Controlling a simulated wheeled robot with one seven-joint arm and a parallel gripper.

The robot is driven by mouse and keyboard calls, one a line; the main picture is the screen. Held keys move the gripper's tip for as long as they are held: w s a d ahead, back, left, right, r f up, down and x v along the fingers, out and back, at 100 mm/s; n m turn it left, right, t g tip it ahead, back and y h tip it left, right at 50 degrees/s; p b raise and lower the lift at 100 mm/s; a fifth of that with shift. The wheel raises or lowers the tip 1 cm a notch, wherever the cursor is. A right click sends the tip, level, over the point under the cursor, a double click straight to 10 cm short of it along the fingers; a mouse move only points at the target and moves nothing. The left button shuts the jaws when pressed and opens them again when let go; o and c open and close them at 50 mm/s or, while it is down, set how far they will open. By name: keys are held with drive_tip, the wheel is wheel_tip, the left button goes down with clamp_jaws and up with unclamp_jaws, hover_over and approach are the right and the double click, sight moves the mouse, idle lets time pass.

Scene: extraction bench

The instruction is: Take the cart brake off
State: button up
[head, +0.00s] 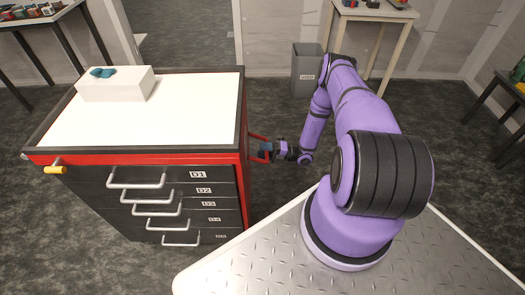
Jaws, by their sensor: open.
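The cart (243,110) is red and black with a white top and several labelled drawers down its front. A small yellow-orange knob or lever (55,170) sticks out at the cart's front left corner; it may be the brake, but I cannot tell for sure. A red handle (257,137) runs along the cart's right side. My gripper (259,153) is open at that red handle, close to the cart's right side. The jaws are small and dark here, and I cannot tell whether they touch the handle. The cart's wheels are hidden.
A white box (115,87) with blue gloves (103,72) on it stands at the cart top's back left. A grey bin (306,72) stands behind my arm. Tables stand at the back left (28,22), back right (378,14) and right edge (499,84). Dark floor lies open between them.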

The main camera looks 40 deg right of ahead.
drive_tip(key=shift+w+a, duration=0.2)
drive_tip(key=shift+a, duration=0.1)
drive_tip(key=shift+c, duration=0.3)
clamp_jaws()
